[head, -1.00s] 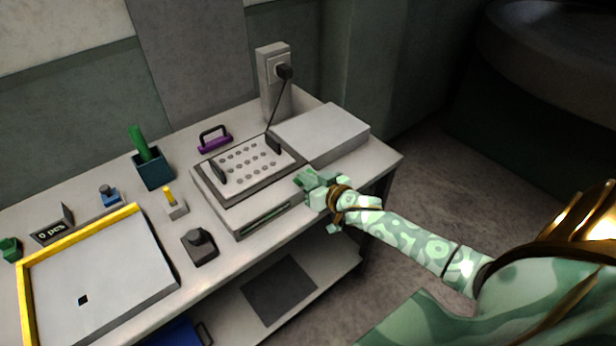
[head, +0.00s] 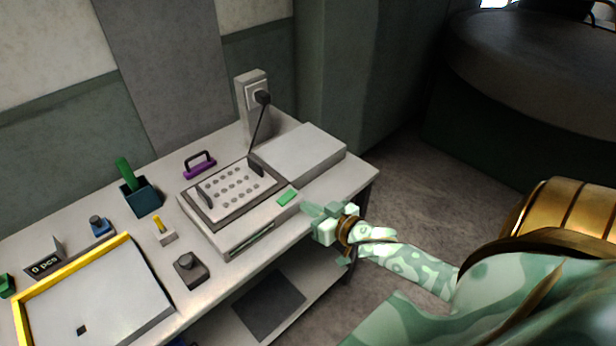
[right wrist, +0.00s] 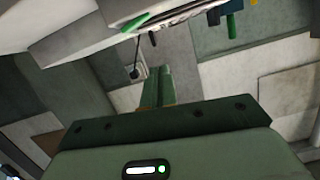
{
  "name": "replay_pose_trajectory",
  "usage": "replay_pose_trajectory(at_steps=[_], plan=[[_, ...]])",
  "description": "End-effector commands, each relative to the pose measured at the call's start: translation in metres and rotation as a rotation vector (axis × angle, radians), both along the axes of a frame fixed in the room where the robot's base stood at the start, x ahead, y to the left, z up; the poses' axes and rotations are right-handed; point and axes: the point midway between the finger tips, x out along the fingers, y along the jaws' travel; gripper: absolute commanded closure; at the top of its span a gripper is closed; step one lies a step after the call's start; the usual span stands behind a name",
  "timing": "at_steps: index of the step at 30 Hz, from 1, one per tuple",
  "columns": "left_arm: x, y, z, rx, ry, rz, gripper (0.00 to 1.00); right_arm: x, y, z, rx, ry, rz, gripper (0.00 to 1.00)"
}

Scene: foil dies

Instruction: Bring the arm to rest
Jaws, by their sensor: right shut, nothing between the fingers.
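My right gripper (head: 308,210) is shut and empty, just off the front right edge of the table in the head view. Its two fingers are pressed together in the right wrist view (right wrist: 157,88). It is apart from the machine (head: 228,240) with the perforated plate (head: 232,190). A small green patch (head: 288,197) shows on the machine's right front corner, close to the fingertips. My left gripper is not in view.
A yellow-edged tray (head: 120,290), a dark knob block (head: 190,270), a small block with a yellow lever (head: 165,235) and a teal cup (head: 141,197) stand on the table. A flat grey box (head: 300,150) lies behind. Open floor (head: 420,180) is to the right.

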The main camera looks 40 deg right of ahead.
Motion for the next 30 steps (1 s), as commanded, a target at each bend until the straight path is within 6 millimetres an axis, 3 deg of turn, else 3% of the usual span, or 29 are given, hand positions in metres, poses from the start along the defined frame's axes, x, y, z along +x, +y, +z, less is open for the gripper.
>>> replay_pose_trajectory(at_steps=[11, 15, 17, 20, 23, 27, 30], plan=[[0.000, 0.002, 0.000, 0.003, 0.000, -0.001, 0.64, 0.000, 0.000, 0.000, 0.000, 0.000, 0.000, 1.00], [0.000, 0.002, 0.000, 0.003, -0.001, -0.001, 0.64, -0.001, -0.003, -0.006, -0.100, 0.007, 0.016, 1.00], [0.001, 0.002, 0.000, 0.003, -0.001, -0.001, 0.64, -0.008, -0.016, -0.033, -0.186, 0.065, 0.012, 1.00], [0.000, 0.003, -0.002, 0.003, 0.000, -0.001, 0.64, -0.035, -0.036, -0.102, -0.302, 0.216, 0.004, 1.00], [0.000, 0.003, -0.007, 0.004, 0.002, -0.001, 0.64, -0.080, -0.046, -0.184, -0.389, 0.401, 0.013, 1.00], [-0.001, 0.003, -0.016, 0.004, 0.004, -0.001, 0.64, -0.163, -0.041, -0.284, -0.459, 0.659, 0.062, 1.00], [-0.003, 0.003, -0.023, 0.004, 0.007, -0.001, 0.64, -0.233, -0.024, -0.343, -0.479, 0.837, 0.118, 1.00]])
